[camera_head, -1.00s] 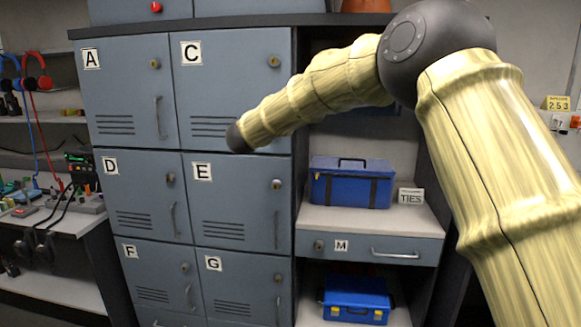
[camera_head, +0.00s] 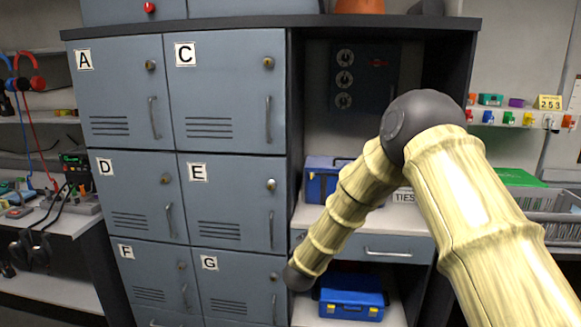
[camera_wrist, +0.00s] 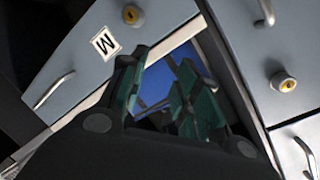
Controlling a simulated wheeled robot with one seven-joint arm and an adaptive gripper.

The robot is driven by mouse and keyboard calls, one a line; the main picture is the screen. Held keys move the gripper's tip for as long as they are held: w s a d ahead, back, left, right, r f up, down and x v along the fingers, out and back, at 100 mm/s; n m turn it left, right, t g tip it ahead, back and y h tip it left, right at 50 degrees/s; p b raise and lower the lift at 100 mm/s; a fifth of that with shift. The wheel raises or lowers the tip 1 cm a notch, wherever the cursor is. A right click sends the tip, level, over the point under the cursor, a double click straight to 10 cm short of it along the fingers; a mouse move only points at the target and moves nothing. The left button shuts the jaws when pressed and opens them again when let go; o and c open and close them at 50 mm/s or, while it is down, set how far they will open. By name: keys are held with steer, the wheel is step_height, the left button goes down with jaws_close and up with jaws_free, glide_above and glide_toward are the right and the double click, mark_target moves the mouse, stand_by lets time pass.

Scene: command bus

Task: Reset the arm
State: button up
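My arm (camera_head: 465,200), with a pale bamboo-like surface, comes in from the right. Its dark elbow is in front of the right-hand shelves, and its forearm slants down and left to a dark joint by locker G. My gripper is hidden in the head view. In the wrist view my gripper (camera_wrist: 161,72) shows green finger pads set apart, with a visible gap and nothing held between them. Through the gap I see a blue surface beyond. Drawer M (camera_wrist: 110,60) is close by on the left of the wrist view.
Blue-grey lockers A (camera_head: 115,100), C (camera_head: 230,100), D (camera_head: 140,190), E (camera_head: 235,195), F (camera_head: 155,275) and G (camera_head: 240,285) are closed. Blue toolboxes stand on the upper shelf (camera_head: 322,180) and lower shelf (camera_head: 351,296). A grey crate (camera_head: 555,228) is at right.

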steer(key=s+d+f+n+g+y, duration=0.1)
steer(key=s+d+f+n+g, duration=0.2)
steer(key=s+f, duration=0.65)
steer(key=s+d+f+n+g+y+p, duration=0.15)
steer(key=s+d+f, duration=0.25)
steer(key=s+f, duration=0.55)
steer(key=s+d+f+n+g, duration=0.3)
steer(key=s+f, duration=0.5)
steer(key=s, duration=0.2)
steer(key=s+d+f+n+g, duration=0.1)
steer(key=s+d+g, duration=0.1)
steer(key=s, duration=0.9)
steer(key=s+d+f+n+g, duration=0.2)
steer(key=s+g, duration=0.1)
steer(key=s, duration=0.8)
steer(key=s+d+f+n+g+p, duration=0.1)
steer(key=s+d+g, duration=0.1)
steer(key=s, duration=0.9)
steer(key=shift+s+d+f+g, duration=0.3)
steer(key=shift+d+f+g, duration=0.05)
steer(key=shift+d, duration=0.2)
steer(key=shift+w+n+y, duration=0.1)
steer(key=shift+n+y, duration=0.15)
